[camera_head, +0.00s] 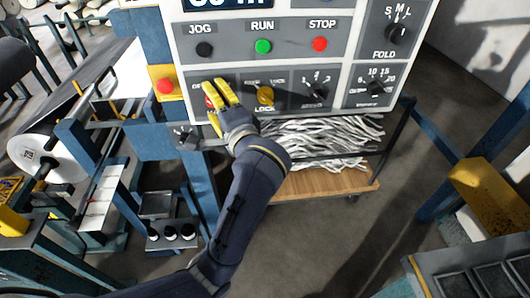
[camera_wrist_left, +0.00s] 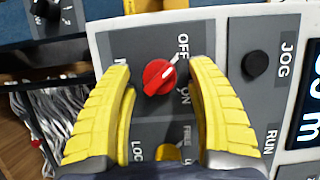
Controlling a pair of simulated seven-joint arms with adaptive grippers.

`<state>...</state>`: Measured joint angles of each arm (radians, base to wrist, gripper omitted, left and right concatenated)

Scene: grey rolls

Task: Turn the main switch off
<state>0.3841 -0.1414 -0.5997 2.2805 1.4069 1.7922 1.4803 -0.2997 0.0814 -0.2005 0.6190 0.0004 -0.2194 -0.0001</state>
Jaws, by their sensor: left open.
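The red main switch knob (camera_wrist_left: 158,77) sits on the grey control panel, with OFF and ON printed beside it. Its white pointer line is turned toward the label side, and I cannot tell exactly which mark it meets. My left gripper (camera_wrist_left: 165,85) is open, with one yellow finger on each side of the knob and gaps between. In the head view my left gripper (camera_head: 216,96) is at the panel's lower left and covers most of the red knob (camera_head: 210,101). My right gripper is not in view.
A yellow LOCK knob (camera_head: 265,95) is close by on the right, and in the wrist view (camera_wrist_left: 167,153) it lies just below the fingers. JOG (camera_head: 204,49), RUN (camera_head: 263,46) and STOP (camera_head: 320,43) buttons are above. A red button on a yellow box (camera_head: 165,86) is at left.

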